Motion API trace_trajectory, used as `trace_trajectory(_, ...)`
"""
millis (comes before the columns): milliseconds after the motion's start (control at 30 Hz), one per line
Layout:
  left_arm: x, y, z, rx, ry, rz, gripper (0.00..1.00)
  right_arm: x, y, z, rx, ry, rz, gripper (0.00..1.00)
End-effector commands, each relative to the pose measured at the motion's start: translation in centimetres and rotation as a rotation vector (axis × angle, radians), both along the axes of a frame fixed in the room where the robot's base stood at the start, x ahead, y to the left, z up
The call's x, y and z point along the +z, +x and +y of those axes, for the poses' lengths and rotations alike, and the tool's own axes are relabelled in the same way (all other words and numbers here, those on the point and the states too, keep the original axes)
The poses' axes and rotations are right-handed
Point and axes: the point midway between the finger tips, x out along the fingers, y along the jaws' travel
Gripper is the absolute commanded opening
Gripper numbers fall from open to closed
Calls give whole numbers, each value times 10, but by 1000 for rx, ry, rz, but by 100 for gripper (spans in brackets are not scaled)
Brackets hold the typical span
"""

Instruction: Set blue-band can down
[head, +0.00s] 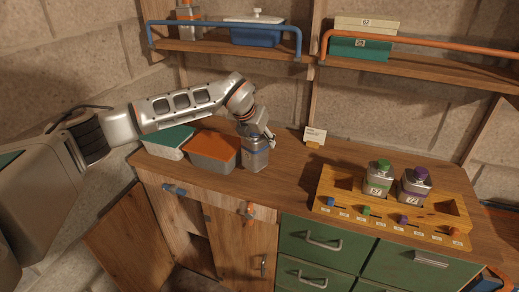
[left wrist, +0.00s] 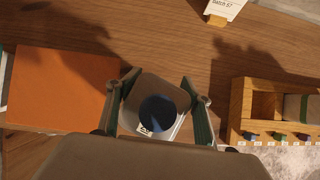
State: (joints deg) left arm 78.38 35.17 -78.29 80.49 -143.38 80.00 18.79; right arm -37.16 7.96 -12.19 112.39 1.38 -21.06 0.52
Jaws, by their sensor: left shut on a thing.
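The blue-band can (head: 255,158) is a squarish grey metal can with a bluish band. It is upright near the front edge of the wooden counter (head: 290,175). My left gripper (head: 257,135) is shut around its upper part from above. In the left wrist view its dark blue cap (left wrist: 158,112) shows between the two fingers. The can's base is at or just above the counter; I cannot tell whether it touches. My right gripper is not in view.
An orange-lidded box (head: 213,147) and a green-lidded box (head: 168,138) stand left of the can. A yellow wooden rack (head: 325,186) at right holds a green-capped can (head: 379,178) and a purple-capped can (head: 414,187). A small card (head: 315,136) stands behind. Counter between can and rack is clear.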

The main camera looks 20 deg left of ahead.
Motion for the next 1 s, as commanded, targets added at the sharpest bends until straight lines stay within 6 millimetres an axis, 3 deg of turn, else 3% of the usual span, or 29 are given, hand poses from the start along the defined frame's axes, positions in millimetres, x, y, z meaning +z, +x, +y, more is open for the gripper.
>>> trace_trajectory(300, -36, 0, 0, 0, -1, -1, 10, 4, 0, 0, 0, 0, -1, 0)
trace_trajectory(633, -40, 1, 0, -1, -1, -3, 10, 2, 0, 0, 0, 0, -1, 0)
trace_trajectory(667, -42, 0, 0, 0, 0, 1, 52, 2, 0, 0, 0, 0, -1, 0)
trace_trajectory(733, -42, 0, 0, 0, 0, 1, 68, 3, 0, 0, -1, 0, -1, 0)
trace_trajectory(1000, -41, 0, 0, 0, 0, 1, 68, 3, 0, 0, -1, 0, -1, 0)
